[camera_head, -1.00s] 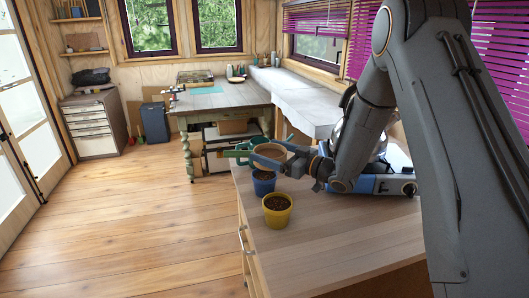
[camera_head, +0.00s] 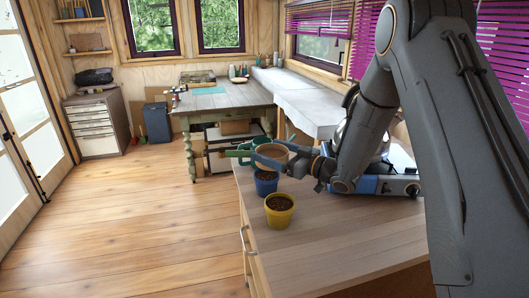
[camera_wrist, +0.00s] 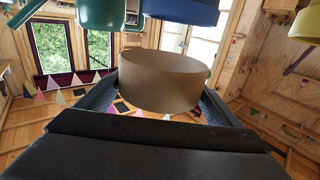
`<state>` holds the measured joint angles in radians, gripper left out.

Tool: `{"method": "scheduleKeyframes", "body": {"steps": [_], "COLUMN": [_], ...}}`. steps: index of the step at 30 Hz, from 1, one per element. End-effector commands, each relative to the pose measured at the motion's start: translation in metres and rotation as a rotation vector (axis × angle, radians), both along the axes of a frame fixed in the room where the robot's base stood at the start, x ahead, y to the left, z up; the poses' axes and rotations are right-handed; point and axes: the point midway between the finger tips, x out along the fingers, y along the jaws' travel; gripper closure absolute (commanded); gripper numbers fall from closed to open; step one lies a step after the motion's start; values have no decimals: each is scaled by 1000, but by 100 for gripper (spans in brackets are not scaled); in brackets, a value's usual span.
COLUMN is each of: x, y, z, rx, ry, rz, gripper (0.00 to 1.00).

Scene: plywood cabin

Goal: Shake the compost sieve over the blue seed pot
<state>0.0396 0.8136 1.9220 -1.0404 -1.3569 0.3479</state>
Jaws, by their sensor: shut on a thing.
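The compost sieve (camera_head: 271,153) is a round, brown, shallow drum. My gripper (camera_head: 268,161) is shut on it, with a finger on either side, and holds it above the blue seed pot (camera_head: 265,185). The pot stands upright on the wooden bench top and has dark soil in it. In the wrist view the sieve (camera_wrist: 163,82) fills the middle between my fingers, its side wall towards the camera. The blue pot (camera_wrist: 185,10) shows at the top edge, partly cut off. The inside of the sieve is hard to make out.
A yellow pot (camera_head: 279,212) with soil stands in front of the blue pot. A green watering can (camera_head: 245,151) is just left of and behind the sieve. The bench top (camera_head: 345,235) is clear at the front right. A work table (camera_head: 225,98) stands further back.

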Motion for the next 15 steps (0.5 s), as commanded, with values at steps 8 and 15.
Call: {"method": "scheduleKeyframes", "body": {"steps": [8,15], "x": [0,0], "y": [13,36], "z": [0,0], "rx": [0,-1], "ry": [-1,-2], "rz": [3,2], "gripper": [40,40]}}
